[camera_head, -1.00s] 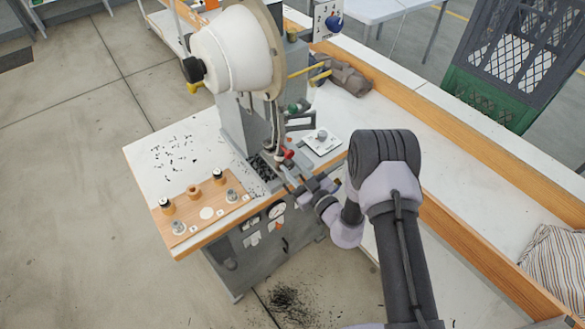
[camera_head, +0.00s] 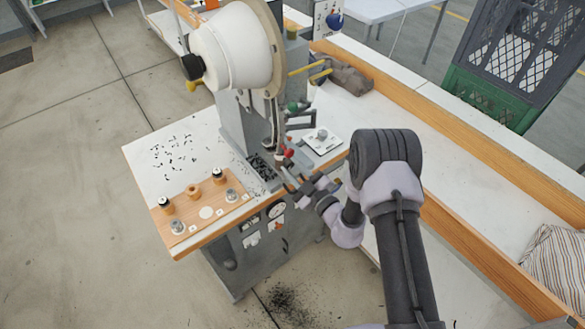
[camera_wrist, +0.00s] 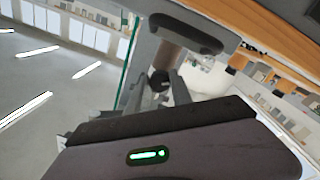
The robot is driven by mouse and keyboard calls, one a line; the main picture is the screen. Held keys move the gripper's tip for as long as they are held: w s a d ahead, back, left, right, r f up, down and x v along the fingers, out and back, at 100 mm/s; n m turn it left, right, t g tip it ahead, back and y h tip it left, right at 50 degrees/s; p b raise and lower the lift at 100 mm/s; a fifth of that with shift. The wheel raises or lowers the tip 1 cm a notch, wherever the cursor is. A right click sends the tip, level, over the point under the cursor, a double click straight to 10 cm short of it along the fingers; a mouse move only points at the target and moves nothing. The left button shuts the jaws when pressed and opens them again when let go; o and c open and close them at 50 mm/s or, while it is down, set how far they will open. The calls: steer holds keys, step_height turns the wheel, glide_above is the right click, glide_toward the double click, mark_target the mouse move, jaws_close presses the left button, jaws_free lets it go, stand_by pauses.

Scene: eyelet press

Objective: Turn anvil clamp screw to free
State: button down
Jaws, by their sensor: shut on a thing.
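The eyelet press (camera_head: 232,125) stands on a white-topped bench, its big white housing above. My gripper (camera_head: 288,180) reaches in from the right to the front of the press, just below a red knob (camera_head: 288,153). In the wrist view my gripper (camera_wrist: 160,88) has its two fingers on either side of a dark round knob-like end (camera_wrist: 160,77), shut on it. This appears to be the anvil clamp screw. The screw is too small and hidden by the fingers to make out in the head view.
A wooden board (camera_head: 206,212) with several small dies lies at the bench's front left. A white plate (camera_head: 322,141) with a knob is right of the press. Dark scraps litter the bench and floor. A green-and-grey crate (camera_head: 500,85) stands at the upper right.

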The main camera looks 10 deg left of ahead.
steer(key=n+b, duration=0.1)
steer(key=n, duration=0.3)
steer(key=shift+f+n, duration=0.1)
steer(key=shift+n, duration=0.3)
steer(key=n, duration=0.3)
steer(key=shift+n+b, duration=0.35)
steer(key=shift+n, duration=0.05)
steer(key=n+b, duration=0.1)
steer(key=n, duration=0.3)
steer(key=shift+n, duration=0.3)
steer(key=n+b, duration=0.1)
steer(key=n, duration=0.2)
steer(key=shift+n+g+y, duration=0.3)
steer(key=shift+n, duration=0.1)
steer(key=n+b, duration=0.3)
steer(key=n, duration=0.4)
steer(key=n+b, duration=0.1)
steer(key=n, duration=0.3)
steer(key=shift+b, duration=0.35)
steer(key=shift+n+g+b, duration=0.3)
steer(key=shift+n+b, duration=0.55)
steer(key=shift+n, duration=1.05)
